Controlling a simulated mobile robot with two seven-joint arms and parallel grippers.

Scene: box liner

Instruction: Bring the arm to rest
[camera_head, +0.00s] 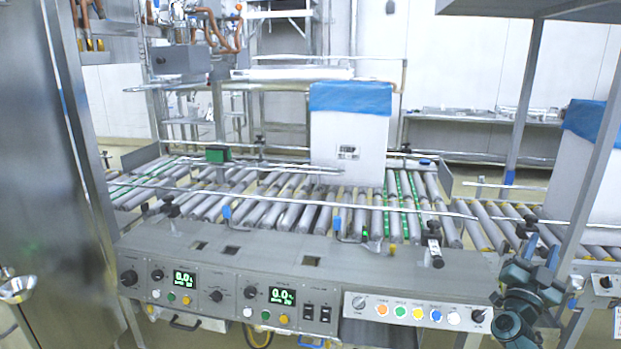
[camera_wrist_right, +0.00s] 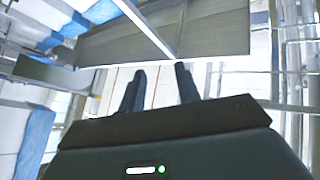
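My right arm comes up at the lower right of the head view. Its dark teal gripper (camera_head: 529,240) points upward in front of the right end of the roller conveyor and a metal post. In the right wrist view the two dark fingers of this gripper (camera_wrist_right: 158,84) stand apart with nothing between them. My left arm and gripper are not in view.
A white box with a blue liner (camera_head: 348,145) stands on the roller conveyor (camera_head: 290,212). Another lined box (camera_head: 585,165) is at the right, behind a slanted metal post (camera_head: 597,160). A control panel (camera_head: 250,295) runs along the front.

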